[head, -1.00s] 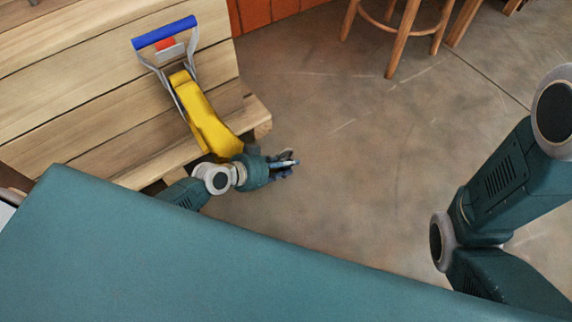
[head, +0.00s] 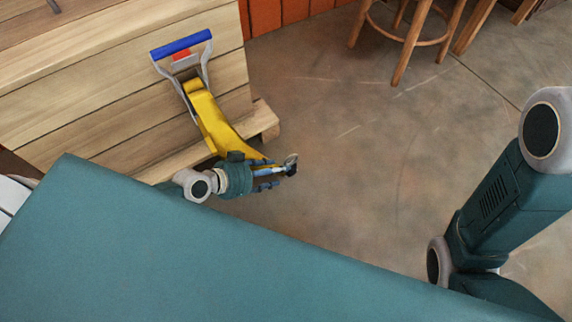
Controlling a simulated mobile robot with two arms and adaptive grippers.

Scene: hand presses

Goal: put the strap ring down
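My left gripper (head: 278,178) is low in the centre-left of the head view, beyond the teal surface at the bottom. Its fingers point right, over the brown floor. A small silver, ring-like thing with a dark part (head: 291,163) shows at the upper fingertip; it may be the strap ring, but it is too small to be sure. I cannot tell whether the fingers grip it. A yellow body (head: 211,121) with grey side arms and a blue bar handle (head: 181,43) stands by the wooden planks, its lower end just behind my gripper. My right gripper is out of view.
Pale wooden planks (head: 103,102) fill the upper left, with a low ledge (head: 263,117) at their right end. A wooden stool (head: 412,40) stands on the floor at the top. The floor (head: 350,150) between is clear. My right arm is at the right.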

